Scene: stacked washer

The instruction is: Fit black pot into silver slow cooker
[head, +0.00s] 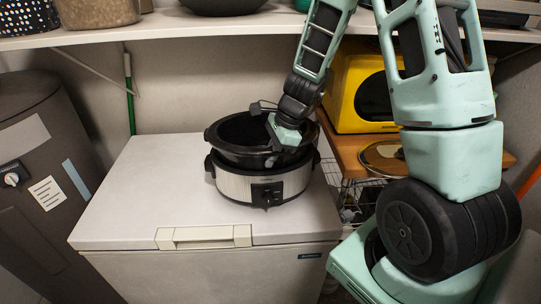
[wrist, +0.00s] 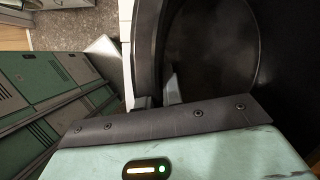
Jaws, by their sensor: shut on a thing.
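The silver slow cooker (head: 262,188) stands on the white chest freezer, its dial facing front. The black pot (head: 228,146) sits at the cooker's top, with its rim and part of its outer wall standing above the silver body. It looks slightly tilted; whether it is fully seated I cannot tell. My gripper (head: 272,146) reaches down from above and is shut on the pot's right front rim. In the wrist view the pot's dark inside (wrist: 215,55) fills the right part, and my gripper's fingertips (wrist: 156,92) straddle its wall.
The freezer lid (head: 135,190) has free room left of the cooker. A shelf (head: 180,26) with containers runs above. A yellow microwave (head: 355,90) stands on a wooden surface at right. A grey cylindrical tank (head: 40,130) stands at left.

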